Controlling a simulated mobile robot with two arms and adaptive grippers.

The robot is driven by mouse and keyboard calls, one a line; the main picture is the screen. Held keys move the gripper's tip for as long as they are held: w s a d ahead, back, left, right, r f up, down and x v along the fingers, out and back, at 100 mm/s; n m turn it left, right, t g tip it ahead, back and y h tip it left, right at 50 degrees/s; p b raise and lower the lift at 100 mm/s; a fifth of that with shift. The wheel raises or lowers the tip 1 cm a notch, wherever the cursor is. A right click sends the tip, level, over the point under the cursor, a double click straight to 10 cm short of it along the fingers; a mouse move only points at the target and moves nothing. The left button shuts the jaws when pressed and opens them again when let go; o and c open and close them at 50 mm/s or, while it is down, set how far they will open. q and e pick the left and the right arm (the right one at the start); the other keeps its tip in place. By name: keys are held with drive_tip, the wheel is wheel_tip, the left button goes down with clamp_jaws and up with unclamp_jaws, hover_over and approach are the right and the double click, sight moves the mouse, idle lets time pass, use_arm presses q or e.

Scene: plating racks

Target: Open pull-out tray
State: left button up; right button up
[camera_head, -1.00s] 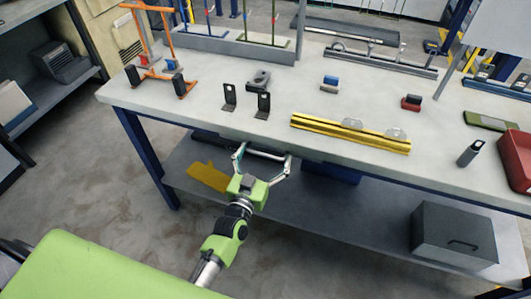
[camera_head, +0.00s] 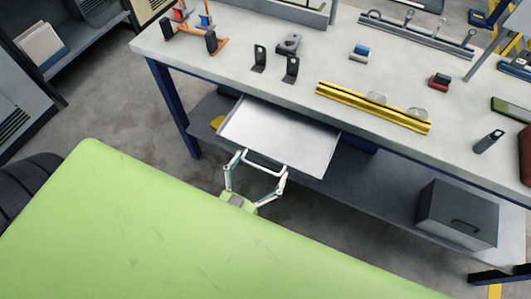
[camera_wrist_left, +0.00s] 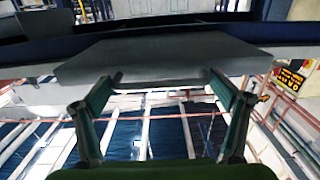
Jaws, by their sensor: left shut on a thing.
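The pull-out tray (camera_head: 282,134) is a flat light grey drawer under the front edge of the workbench. It stands well out from the bench and looks empty. My left gripper (camera_head: 256,174) is at the tray's front, shut on its bar handle (camera_head: 265,165). In the left wrist view the tray (camera_wrist_left: 160,58) fills the upper middle, and the fingers of my left gripper (camera_wrist_left: 165,82) reach up to its front edge. My right gripper is not in view.
The workbench (camera_head: 220,60) holds black brackets (camera_head: 290,70), a yellow rail (camera_head: 372,107) and a dark cylinder (camera_head: 488,141). A grey box (camera_head: 456,216) stands on the lower shelf. My green body covers the lower left. The floor right of my gripper is clear.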

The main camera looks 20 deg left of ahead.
use_arm(q)
drive_tip(key=shift+s, duration=0.15)
drive_tip(key=o, duration=1.3)
drive_tip(key=shift+d, duration=0.1)
drive_tip(key=shift+c, duration=0.2)
drive_tip(key=s, duration=1.2)
drive_tip(key=shift+a, duration=0.2)
drive_tip(key=s+d+f+m+g+h, duration=0.1)
drive_tip(key=s+f+g, duration=0.25)
drive_tip(key=f, duration=1.05)
drive_tip(key=s+f+m+g, duration=0.15)
drive_tip(key=f+g, duration=0.35)
drive_tip(key=f, duration=0.9)
drive_tip(key=s+a+f+g, duration=0.3)
drive_tip(key=s+f+g, duration=0.1)
drive_tip(key=s+f, duration=0.3)
drive_tip(key=s+a+f+g+y, duration=0.1)
drive_tip(key=s+a+f+g, duration=0.2)
drive_tip(key=s+f, duration=0.3)
drive_tip(key=shift+s+a+f+g+y, duration=0.3)
drive_tip(key=shift+s+f+g, duration=0.1)
drive_tip(key=shift+s+g, duration=0.3)
